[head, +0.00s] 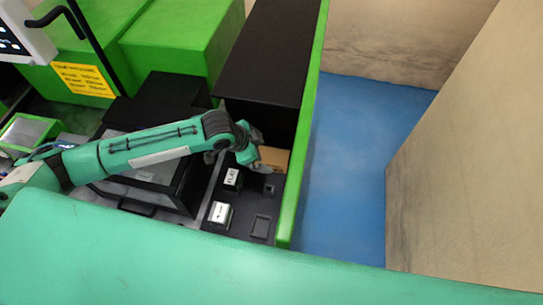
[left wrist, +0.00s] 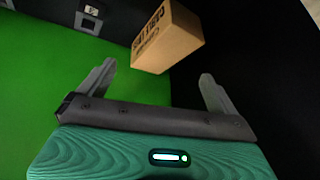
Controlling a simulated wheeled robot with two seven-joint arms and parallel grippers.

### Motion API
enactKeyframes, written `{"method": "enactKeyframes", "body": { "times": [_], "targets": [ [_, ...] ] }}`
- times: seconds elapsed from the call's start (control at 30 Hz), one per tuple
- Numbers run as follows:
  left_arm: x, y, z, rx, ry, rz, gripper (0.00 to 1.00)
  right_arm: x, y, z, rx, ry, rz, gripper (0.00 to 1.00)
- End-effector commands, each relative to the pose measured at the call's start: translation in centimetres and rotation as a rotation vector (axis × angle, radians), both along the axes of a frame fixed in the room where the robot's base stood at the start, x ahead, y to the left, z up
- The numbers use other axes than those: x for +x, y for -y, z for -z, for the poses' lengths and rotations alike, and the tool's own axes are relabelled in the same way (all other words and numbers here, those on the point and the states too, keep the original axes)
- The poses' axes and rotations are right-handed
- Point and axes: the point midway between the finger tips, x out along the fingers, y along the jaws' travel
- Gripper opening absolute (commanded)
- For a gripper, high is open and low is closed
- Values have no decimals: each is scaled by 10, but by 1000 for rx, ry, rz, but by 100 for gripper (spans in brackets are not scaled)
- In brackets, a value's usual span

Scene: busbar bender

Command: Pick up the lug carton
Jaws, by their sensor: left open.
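The lug carton (left wrist: 168,38) is a small brown cardboard box with dark lettering. In the left wrist view it lies ahead of my left gripper (left wrist: 158,85), between the lines of the two fingers and beyond their tips. The fingers are open and nothing is between them. In the head view the carton (head: 274,158) shows on the dark surface beside the green panel, partly hidden by my left gripper (head: 255,163). I cannot tell in the head view whether the gripper touches it. My right gripper is not in view.
A green panel edge (head: 303,120) stands right of the carton, and a black block (head: 270,50) rises behind it. Small labelled blocks (head: 221,213) sit on the dark surface in front. Blue floor (head: 350,170) is clear to the right, beside a beige wall (head: 470,150).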

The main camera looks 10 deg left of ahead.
Motion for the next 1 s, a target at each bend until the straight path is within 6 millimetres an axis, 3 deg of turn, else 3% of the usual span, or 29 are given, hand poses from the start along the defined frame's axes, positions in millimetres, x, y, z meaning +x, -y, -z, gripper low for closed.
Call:
{"method": "enactKeyframes", "body": {
  "times": [0.2, 0.6, 0.87, 1.0],
  "targets": [
    [4, 5, 11, 1, 0, 1, 96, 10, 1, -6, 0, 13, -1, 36],
    [20, 20, 51, 0, 0, 1, 96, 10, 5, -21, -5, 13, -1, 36],
    [20, 20, 54, 1, 1, 2, 96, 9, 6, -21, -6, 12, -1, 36],
    [20, 20, 54, 1, 1, 2, 72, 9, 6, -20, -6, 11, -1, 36]
  ]
}}
